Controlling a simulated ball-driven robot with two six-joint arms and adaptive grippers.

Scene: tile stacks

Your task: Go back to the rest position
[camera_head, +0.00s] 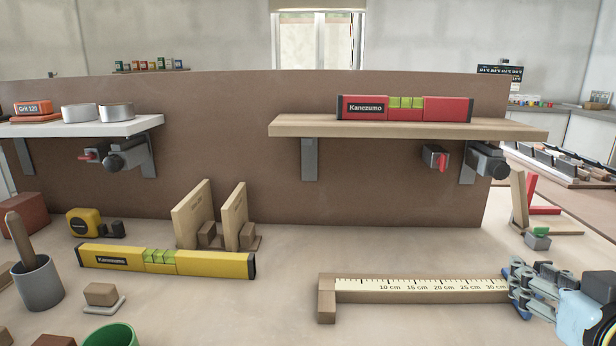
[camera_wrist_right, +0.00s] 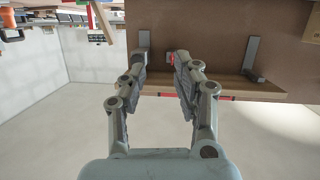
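My right gripper (camera_head: 518,288) is at the lower right of the head view, overlapping the right end of the wooden ruler (camera_head: 420,291) in the picture. In the right wrist view my right gripper (camera_wrist_right: 160,58) has its two fingers apart, with nothing held between them. That view looks upside down toward the panel and the right wooden shelf (camera_wrist_right: 212,85). My left gripper is in neither view.
A yellow level (camera_head: 205,263) lies on the table at left. A red level (camera_head: 405,108) rests on the right wooden shelf (camera_head: 290,126). A grey cup (camera_head: 38,285) with a handled tool stands at far left. The table between the yellow level and ruler is clear.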

